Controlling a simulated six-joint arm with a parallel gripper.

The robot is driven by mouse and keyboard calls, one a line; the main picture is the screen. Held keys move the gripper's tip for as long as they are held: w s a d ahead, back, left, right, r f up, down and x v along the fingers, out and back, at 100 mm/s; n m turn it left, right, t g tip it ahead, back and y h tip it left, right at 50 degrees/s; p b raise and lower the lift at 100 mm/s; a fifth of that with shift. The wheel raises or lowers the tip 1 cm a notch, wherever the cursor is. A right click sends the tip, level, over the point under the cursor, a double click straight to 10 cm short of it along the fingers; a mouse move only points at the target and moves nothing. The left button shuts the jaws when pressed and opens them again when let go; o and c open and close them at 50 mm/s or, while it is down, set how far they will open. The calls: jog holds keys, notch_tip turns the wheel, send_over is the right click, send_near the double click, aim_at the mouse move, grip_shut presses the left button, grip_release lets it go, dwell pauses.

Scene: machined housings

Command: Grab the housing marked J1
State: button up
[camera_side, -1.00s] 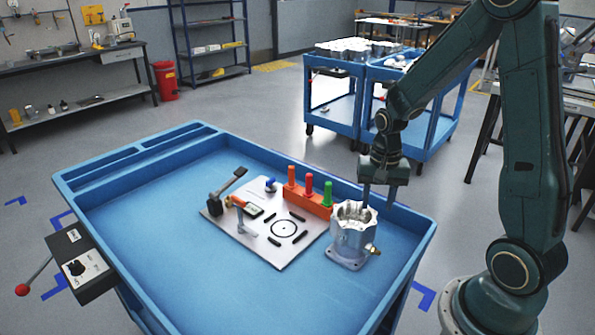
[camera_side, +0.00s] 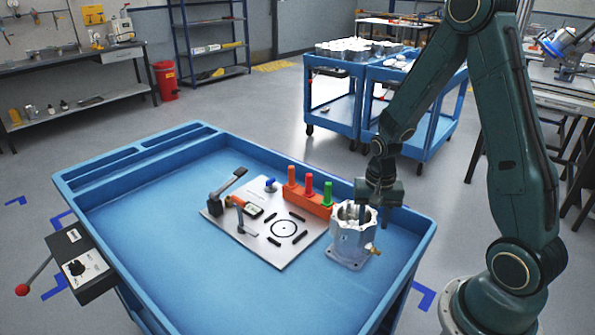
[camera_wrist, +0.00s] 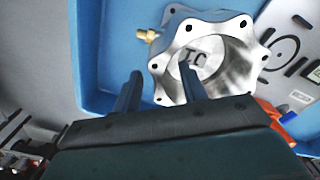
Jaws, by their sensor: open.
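One silver housing (camera_side: 347,240) stands upright on the blue cart tray, right of the fixture plate, with its open top up. In the wrist view the housing (camera_wrist: 232,72) shows a scalloped rim with bolt holes and a dark mark on its floor. The mark seems upside down and could be J1, but it is not sharp. My gripper (camera_side: 375,217) is low at the housing's back right side. In the wrist view my gripper (camera_wrist: 160,76) is open, with one finger over the cavity and the other outside the wall. Contact cannot be told.
The fixture plate (camera_side: 262,256) with a toggle clamp lies left of the housing. An orange block (camera_side: 308,201) with red and green pegs stands behind it. A brass fitting (camera_wrist: 146,35) sticks out of the housing's side. The tray's left part is clear.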

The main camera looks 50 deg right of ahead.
jog(key=shift+f, duration=0.4)
grip_shut()
dwell(1.5)
